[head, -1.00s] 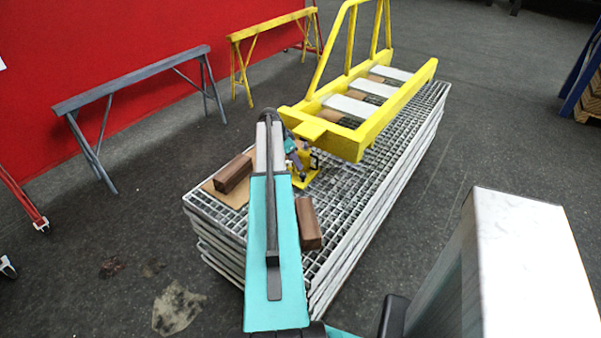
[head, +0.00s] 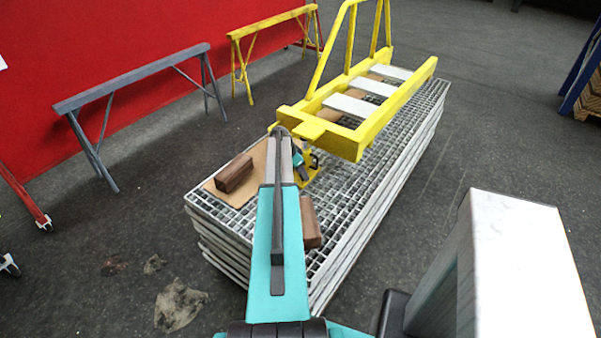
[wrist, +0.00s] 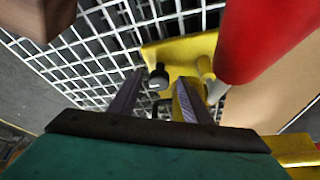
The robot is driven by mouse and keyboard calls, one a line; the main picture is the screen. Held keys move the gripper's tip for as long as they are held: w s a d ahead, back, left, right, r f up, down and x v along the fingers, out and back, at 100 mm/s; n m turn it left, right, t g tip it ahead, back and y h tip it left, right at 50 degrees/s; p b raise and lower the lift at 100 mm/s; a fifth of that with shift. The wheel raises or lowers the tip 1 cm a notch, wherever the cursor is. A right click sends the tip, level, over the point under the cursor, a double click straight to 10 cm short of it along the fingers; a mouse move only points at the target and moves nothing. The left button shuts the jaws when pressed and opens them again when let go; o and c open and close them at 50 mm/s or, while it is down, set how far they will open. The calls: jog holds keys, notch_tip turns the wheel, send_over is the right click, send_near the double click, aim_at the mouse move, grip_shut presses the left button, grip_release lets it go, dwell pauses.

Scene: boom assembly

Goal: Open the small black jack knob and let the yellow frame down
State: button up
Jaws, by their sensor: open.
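The yellow frame (head: 355,135) is up above the grating stack in the head view, its near end overhanging my arm's tip. A yellow jack (head: 308,170) stands under that end, partly hidden by my arm. In the wrist view the jack's yellow base (wrist: 180,52) rests on the grating, with a red cylinder beside it. The small black knob (wrist: 158,76) shows between and just beyond my fingertips. My gripper (wrist: 158,92) is open, its two fingers on either side of the knob's line. I cannot tell whether either finger touches it.
Brown wooden blocks (head: 234,174) and (head: 310,222) lie on the grating stack (head: 345,235), one of them close at the upper left of the wrist view. Grey and yellow trestles stand along the red wall.

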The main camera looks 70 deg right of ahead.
jog(key=shift+c, duration=0.4)
jog(key=c, duration=0.9)
jog(key=shift+c, duration=0.2)
